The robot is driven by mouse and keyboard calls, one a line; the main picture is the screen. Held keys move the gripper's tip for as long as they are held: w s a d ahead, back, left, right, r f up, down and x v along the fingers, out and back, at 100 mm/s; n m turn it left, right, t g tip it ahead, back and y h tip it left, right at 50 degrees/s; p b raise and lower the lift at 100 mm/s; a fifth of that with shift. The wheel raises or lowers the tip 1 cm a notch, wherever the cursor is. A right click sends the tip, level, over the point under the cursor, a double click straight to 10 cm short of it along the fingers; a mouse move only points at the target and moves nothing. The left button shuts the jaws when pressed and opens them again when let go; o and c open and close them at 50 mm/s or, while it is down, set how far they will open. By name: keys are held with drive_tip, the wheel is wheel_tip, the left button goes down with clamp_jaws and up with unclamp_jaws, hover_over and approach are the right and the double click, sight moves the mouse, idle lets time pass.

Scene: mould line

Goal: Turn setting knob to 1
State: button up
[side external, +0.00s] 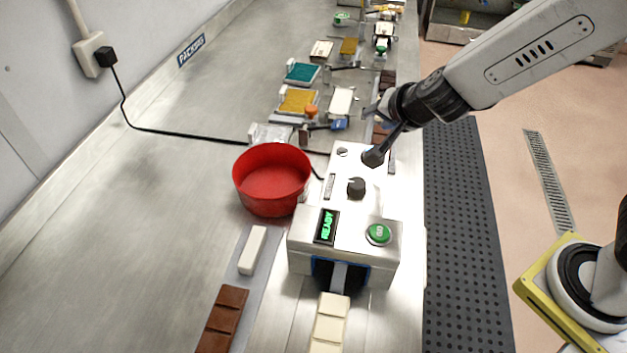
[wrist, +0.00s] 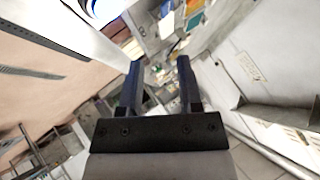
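A pale box-shaped machine (side external: 345,235) stands on the metal bench in the side external view. A dark round setting knob (side external: 356,187) is on its top, behind a screen (side external: 326,227) reading READY and a green button (side external: 379,233). My gripper (side external: 382,135) is above the machine's back right part, apart from this knob. A dark rounded shape (side external: 373,157) shows at a finger's end; I cannot tell if it is fingertip or another knob. In the wrist view my gripper (wrist: 159,62) has its two fingers apart with nothing between them. No knob can be made out there.
A red bowl (side external: 272,180) stands close to the machine's left side. Chocolate bars (side external: 222,318) and a cream bar (side external: 330,322) lie in front. Several coloured moulds (side external: 298,101) and small items crowd the bench behind. The bench at left is mostly clear, with a black cable (side external: 190,134).

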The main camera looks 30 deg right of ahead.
drive_tip(key=o, duration=0.3)
drive_tip(key=shift+w+a, duration=0.1)
drive_tip(key=shift+a, duration=0.2)
drive_tip(key=shift+o, duration=0.6)
drive_tip(key=a+y, duration=0.2)
drive_tip(key=a, duration=0.1)
drive_tip(key=a+y, duration=0.1)
drive_tip(key=a, duration=0.1)
drive_tip(key=shift+w+a+r+n+g+y, duration=0.25)
drive_tip(key=shift+w+n+g+y, duration=0.05)
drive_tip(key=shift+w, duration=0.1)
drive_tip(key=g+h, duration=0.1)
drive_tip(key=g, duration=0.7)
hover_over(357, 183)
drive_tip(key=shift+a+f, duration=0.3)
drive_tip(key=shift+f, duration=0.1)
drive_tip(key=shift+s+d+r+m+h, duration=0.1)
drive_tip(key=shift+s+d+m+h, duration=0.1)
drive_tip(key=shift+d+m+h, duration=0.25)
drive_tip(key=shift+w+a+f, duration=0.1)
drive_tip(key=shift+f, duration=1.85)
drive_tip(key=shift+w+f, duration=0.1)
drive_tip(key=shift+f, duration=1.85)
